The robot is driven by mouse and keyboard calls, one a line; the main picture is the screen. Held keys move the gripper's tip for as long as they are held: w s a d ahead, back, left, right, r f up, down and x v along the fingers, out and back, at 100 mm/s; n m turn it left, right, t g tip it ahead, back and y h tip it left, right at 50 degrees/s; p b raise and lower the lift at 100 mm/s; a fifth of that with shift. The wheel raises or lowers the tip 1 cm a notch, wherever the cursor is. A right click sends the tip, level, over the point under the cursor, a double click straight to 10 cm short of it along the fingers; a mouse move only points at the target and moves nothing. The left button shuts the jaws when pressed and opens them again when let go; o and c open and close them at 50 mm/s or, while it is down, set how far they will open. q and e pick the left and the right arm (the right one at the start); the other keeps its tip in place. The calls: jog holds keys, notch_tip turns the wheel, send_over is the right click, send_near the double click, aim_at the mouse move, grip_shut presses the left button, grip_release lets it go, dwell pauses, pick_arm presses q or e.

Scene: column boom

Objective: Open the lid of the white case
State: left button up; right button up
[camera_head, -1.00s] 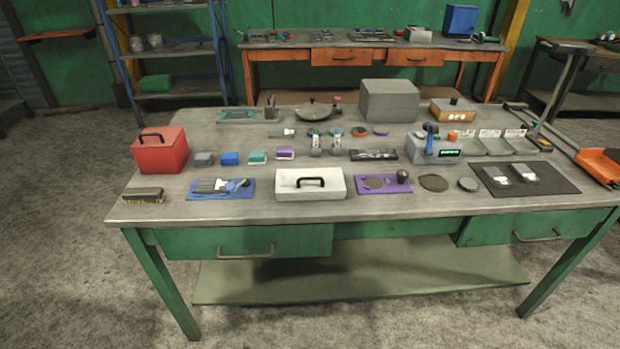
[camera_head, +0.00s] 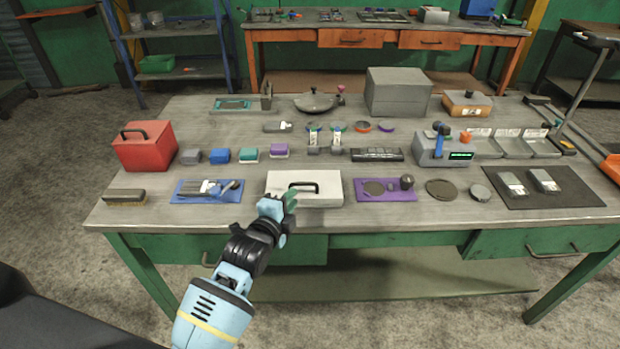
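The white case (camera_head: 325,190) lies shut near the front edge of the workbench. Its dark handle (camera_head: 303,186) shows on the lid. My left gripper (camera_head: 290,198) is at the front left part of the case, close to the left end of the handle. Its fingers are small in the picture and partly overlap each other, so I cannot tell how far apart they are or whether they touch the case. My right gripper is not in view.
On the workbench (camera_head: 160,218), a blue mat (camera_head: 180,197) with tools lies left of the case. A purple mat (camera_head: 365,195) lies close on its right. A red box (camera_head: 146,147) stands at the left, and small coloured boxes sit behind the case.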

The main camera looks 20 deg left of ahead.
aim_at(301, 185)
pick_arm(q)
jog(key=shift+r, duration=0.15)
jog(key=shift+w, duration=0.35)
jog(key=shift+b+x, duration=0.35)
jog(key=shift+x, duration=3.25)
grip_shut()
